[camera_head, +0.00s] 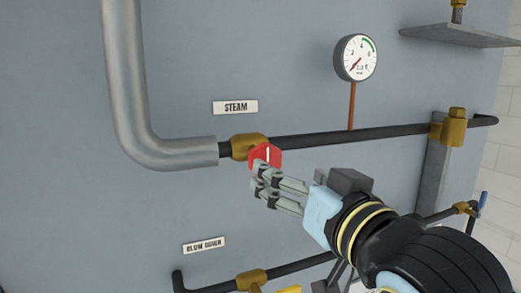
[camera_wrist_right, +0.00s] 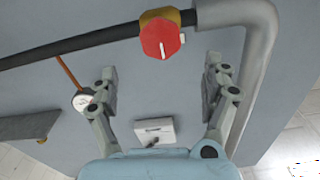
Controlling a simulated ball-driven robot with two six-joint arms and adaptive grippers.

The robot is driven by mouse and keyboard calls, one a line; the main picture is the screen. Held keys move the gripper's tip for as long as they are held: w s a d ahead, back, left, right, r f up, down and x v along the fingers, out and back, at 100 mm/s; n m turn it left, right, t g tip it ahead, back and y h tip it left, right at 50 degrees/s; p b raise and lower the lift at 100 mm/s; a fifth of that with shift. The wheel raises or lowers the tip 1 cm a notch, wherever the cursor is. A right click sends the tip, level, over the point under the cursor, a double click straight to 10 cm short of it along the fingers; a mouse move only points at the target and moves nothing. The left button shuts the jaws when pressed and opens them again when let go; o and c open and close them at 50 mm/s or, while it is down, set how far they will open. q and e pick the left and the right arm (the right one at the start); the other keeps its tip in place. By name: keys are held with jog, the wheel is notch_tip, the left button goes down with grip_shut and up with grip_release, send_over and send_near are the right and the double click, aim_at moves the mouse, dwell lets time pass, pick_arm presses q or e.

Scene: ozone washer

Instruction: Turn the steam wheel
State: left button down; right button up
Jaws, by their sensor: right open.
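The steam wheel (camera_head: 265,157) is a small red knob with a white mark, on a brass valve (camera_head: 248,148) under the STEAM sign (camera_head: 236,107). My right gripper (camera_head: 258,180) reaches in from the right, just below the wheel, and its fingers hide the wheel's lower edge. In the right wrist view, the wheel (camera_wrist_right: 161,38) is beyond the spread fingertips (camera_wrist_right: 160,68), near the top centre. Nothing is between the fingers. Whether a finger touches the wheel cannot be told. My left gripper is out of view.
A thick grey pipe (camera_head: 130,90) bends into the valve from the left. A dark pipe (camera_head: 370,133) runs right, with a pressure gauge (camera_head: 356,58) above it. The BLOW DOWN sign (camera_head: 204,245) and another brass valve (camera_head: 252,279) are below. A grey shelf (camera_head: 460,36) juts out upper right.

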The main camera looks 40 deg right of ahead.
aim_at(268, 160)
jog(key=p+x, duration=0.1)
jog(key=x, duration=0.8)
jog(key=shift+w+d+f, duration=0.1)
jog(key=shift+w+d, duration=0.05)
jog(key=shift+w, duration=0.55)
jog(key=c, duration=1.2)
jog(key=shift+o, duration=0.2)
jog(key=shift+p, duration=0.3)
jog(key=shift+n, duration=0.3)
